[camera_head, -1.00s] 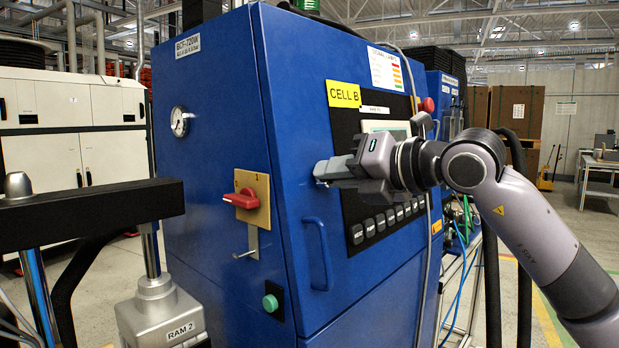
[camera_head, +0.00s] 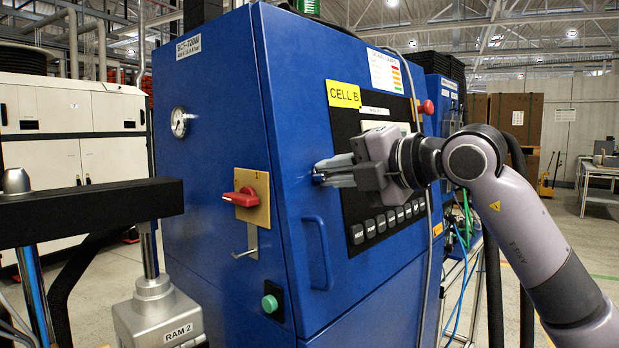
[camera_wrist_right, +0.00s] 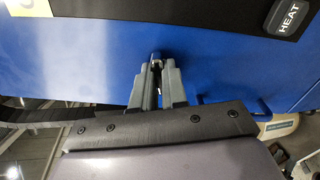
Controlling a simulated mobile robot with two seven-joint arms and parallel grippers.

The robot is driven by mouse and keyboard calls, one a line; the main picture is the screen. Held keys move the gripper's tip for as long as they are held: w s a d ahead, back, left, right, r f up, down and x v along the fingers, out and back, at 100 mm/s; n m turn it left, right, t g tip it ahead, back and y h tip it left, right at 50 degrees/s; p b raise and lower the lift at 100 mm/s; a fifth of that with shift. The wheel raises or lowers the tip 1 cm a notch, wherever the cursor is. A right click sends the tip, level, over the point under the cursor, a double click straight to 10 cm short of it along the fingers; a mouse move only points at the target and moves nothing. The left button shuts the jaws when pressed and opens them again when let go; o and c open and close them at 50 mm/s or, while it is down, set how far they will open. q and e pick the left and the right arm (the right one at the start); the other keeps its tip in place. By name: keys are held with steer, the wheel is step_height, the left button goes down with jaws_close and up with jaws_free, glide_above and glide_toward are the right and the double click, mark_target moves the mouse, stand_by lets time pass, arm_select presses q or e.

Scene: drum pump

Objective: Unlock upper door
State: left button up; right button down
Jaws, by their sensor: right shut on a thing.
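The blue cabinet's front door (camera_head: 290,120) carries a yellow "CELL B" label and a black control panel. My right gripper (camera_head: 322,173) is at the door's left part, just left of the panel and above the blue handle (camera_head: 318,252). In the right wrist view its fingers (camera_wrist_right: 157,70) are close together, tips at the blue door face. They are shut on a small lock piece (camera_wrist_right: 156,56), mostly hidden between the tips; its exact shape cannot be told. The door looks closed. My left gripper is not in view.
A red rotary switch (camera_head: 241,197), a bent metal lever (camera_head: 247,250) and a green button (camera_head: 270,303) are on the cabinet's left face. A ram with a black crossbar (camera_head: 90,212) stands at the left. A grey cable (camera_head: 428,235) hangs beside the panel.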

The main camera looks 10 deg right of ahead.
steer(key=shift+m, duration=0.7)
steer(key=shift+m, duration=1)
steer(key=c, duration=1)
jaws_free()
steer(key=shift+d, duration=0.1)
steer(key=b+v, duration=0.2)
steer(key=v, duration=0.7)
steer(key=shift+b, duration=0.3)
